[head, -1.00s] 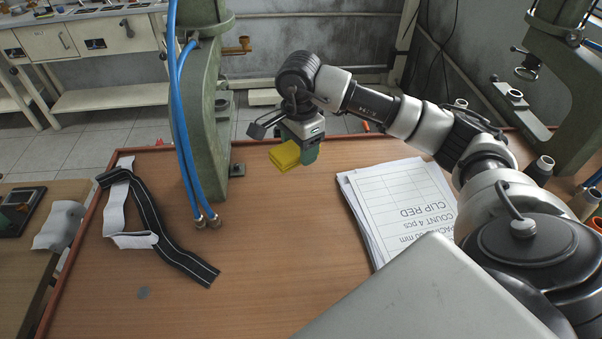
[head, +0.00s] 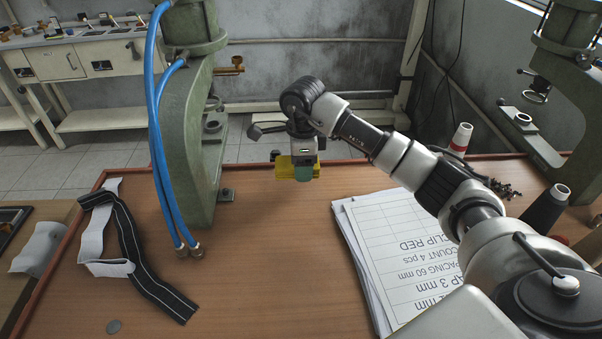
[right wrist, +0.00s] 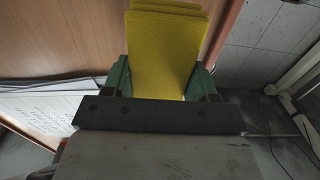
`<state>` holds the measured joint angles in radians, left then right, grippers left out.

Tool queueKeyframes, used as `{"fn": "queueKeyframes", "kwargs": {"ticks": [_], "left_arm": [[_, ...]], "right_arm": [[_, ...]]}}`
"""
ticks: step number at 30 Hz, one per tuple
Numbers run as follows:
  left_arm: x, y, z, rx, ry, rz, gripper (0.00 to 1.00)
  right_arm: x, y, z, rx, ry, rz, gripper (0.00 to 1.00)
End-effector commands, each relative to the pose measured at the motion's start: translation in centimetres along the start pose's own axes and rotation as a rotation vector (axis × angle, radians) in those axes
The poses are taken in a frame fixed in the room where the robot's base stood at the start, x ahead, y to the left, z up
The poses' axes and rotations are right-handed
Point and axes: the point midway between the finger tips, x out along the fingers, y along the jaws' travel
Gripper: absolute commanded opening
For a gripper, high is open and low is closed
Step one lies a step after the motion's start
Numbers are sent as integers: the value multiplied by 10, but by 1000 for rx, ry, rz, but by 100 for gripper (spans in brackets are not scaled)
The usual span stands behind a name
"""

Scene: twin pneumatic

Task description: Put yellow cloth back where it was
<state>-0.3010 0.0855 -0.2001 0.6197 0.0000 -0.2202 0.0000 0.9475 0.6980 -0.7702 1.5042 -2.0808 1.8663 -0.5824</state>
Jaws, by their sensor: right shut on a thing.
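The folded yellow cloth (head: 284,167) is near the back edge of the wooden table, just right of the green press. My right gripper (head: 304,172) is over it, its green fingers shut on it. In the right wrist view the cloth (right wrist: 168,50) stands between the two green fingers of the gripper (right wrist: 161,80), its layers showing at the top. Whether the cloth touches the table is hard to tell. My left gripper is not in view.
A green press (head: 190,110) with blue hoses (head: 165,150) stands left of the gripper. Black and white straps (head: 140,255) lie at the left, and a paper stack (head: 400,255) at the right. The table (head: 270,270) between them is clear.

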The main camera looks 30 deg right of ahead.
Motion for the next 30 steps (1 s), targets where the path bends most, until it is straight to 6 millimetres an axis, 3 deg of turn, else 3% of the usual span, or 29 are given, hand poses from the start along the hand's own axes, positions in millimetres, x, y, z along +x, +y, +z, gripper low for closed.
{"fn": "queueKeyframes", "kwargs": {"ticks": [5,12,24,25,29,30], "left_arm": [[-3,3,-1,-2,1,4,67],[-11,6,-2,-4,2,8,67],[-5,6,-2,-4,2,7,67],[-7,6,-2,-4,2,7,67],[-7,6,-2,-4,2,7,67],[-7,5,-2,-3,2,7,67]], "right_arm": [[9,-3,5,0,1,1,36],[41,-3,4,0,1,2,36],[49,-3,4,-1,1,-1,36],[47,-3,4,-1,0,-1,62],[47,-3,4,-1,0,-1,82],[47,-3,4,-1,0,-1,83]]}}
